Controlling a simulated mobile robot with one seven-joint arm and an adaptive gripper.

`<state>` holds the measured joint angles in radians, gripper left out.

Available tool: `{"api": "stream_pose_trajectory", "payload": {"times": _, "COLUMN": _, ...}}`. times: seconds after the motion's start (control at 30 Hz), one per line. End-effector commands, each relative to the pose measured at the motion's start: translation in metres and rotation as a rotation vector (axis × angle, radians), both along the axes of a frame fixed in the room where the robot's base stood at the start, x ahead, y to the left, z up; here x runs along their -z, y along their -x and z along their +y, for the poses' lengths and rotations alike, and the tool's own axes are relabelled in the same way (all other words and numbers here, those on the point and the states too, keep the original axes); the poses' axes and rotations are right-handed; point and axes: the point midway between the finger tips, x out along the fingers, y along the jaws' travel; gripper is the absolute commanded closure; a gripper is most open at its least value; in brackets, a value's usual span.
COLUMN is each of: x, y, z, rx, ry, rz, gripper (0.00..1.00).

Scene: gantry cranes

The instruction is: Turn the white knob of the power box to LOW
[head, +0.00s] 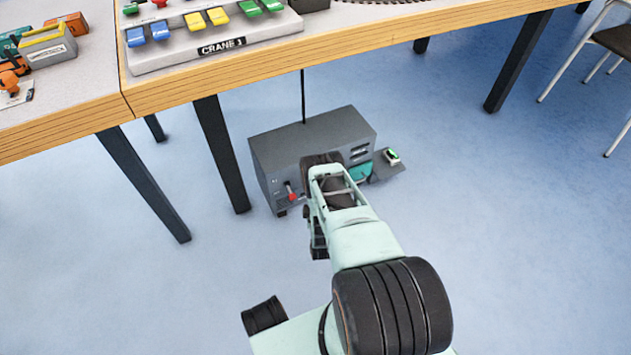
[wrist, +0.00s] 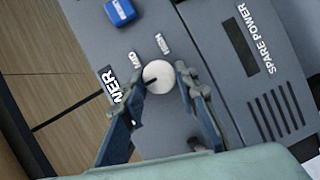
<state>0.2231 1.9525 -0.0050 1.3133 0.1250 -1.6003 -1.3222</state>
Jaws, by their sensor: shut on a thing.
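The grey power box (head: 305,140) stands on the floor under the table edge, and its front panel (wrist: 210,60) fills much of the wrist view. The round white knob (wrist: 158,76) sits between the fingers of my gripper (wrist: 160,79), which is shut on it. A dark mark on the knob points to the lower left in the wrist view. The labels MID (wrist: 137,58) and HIGH (wrist: 166,44) show above the knob; no LOW label is visible. In the head view my gripper (head: 325,165) is at the box's front and hides the knob.
The table (head: 200,85) with the CRANE 1 panel (head: 220,48) overhangs behind the box. Dark table legs (head: 222,155) stand left of the box. A red part (head: 291,190) shows at its lower left front.

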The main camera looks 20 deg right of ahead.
Motion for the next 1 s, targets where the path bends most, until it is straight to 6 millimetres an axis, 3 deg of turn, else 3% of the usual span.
{"api": "stream_pose_trajectory", "payload": {"times": 0.03, "x": -0.001, "y": -0.001, "z": -0.002, "rx": 0.003, "ry": 0.002, "rz": -0.003, "gripper": 0.96}}
{"api": "stream_pose_trajectory", "payload": {"times": 0.07, "x": -0.001, "y": -0.002, "z": -0.002, "rx": 0.003, "ry": 0.002, "rz": -0.003, "gripper": 0.71}}
{"api": "stream_pose_trajectory", "payload": {"times": 0.2, "x": -0.001, "y": -0.001, "z": -0.002, "rx": 0.003, "ry": 0.002, "rz": -0.002, "gripper": 0.56}}
{"api": "stream_pose_trajectory", "payload": {"times": 0.67, "x": -0.010, "y": -0.001, "z": -0.001, "rx": 0.001, "ry": 0.000, "rz": -0.002, "gripper": 0.55}}
{"api": "stream_pose_trajectory", "payload": {"times": 1.0, "x": -0.066, "y": -0.003, "z": -0.005, "rx": 0.006, "ry": 0.009, "rz": -0.009, "gripper": 0.52}}
